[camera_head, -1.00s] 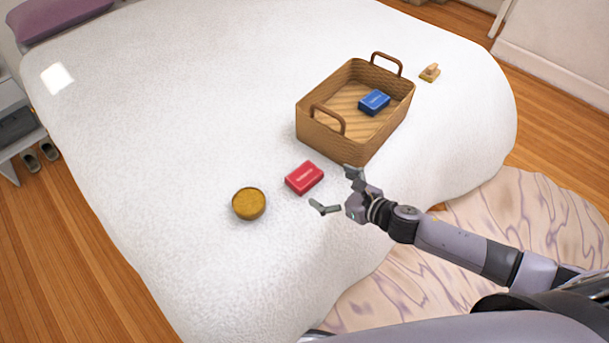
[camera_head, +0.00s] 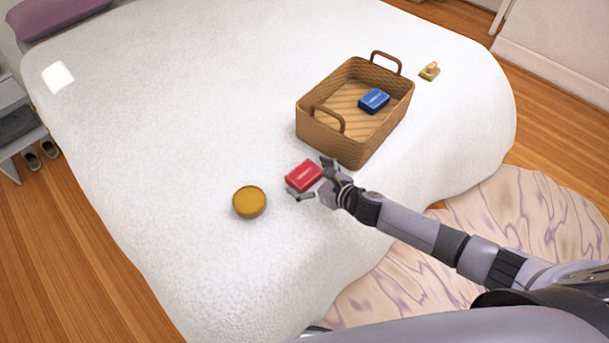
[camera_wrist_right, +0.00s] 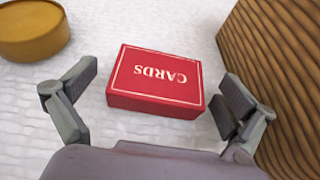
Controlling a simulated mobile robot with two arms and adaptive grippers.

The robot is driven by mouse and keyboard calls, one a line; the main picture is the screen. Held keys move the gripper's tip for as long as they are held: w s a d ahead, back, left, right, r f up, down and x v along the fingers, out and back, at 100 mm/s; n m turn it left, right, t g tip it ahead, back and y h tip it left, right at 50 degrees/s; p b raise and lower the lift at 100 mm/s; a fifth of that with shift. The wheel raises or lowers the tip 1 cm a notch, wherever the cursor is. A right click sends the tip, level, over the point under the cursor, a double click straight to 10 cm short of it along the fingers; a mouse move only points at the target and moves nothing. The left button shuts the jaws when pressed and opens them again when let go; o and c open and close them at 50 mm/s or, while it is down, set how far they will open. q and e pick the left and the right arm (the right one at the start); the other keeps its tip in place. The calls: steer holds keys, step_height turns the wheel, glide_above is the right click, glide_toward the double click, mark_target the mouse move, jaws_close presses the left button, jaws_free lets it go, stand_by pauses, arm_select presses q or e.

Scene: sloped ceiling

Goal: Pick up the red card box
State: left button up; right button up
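The red card box (camera_head: 303,176) lies flat on the white bed, between a round yellow-brown container and a wicker basket. In the right wrist view the red card box (camera_wrist_right: 157,81) shows the word CARDS upside down. My right gripper (camera_head: 312,180) is open right beside the box. In the right wrist view its two fingers (camera_wrist_right: 158,95) are spread, one on each side of the box's near end, with gaps on both sides. My left gripper is not in view.
The wicker basket (camera_head: 335,146) stands close behind the box and holds a blue box (camera_head: 374,101). The round container (camera_head: 249,202) sits to the left. A small wooden object (camera_head: 429,72) lies beyond the basket.

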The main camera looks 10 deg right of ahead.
steer(key=c, duration=1.3)
steer(key=shift+c, duration=0.2)
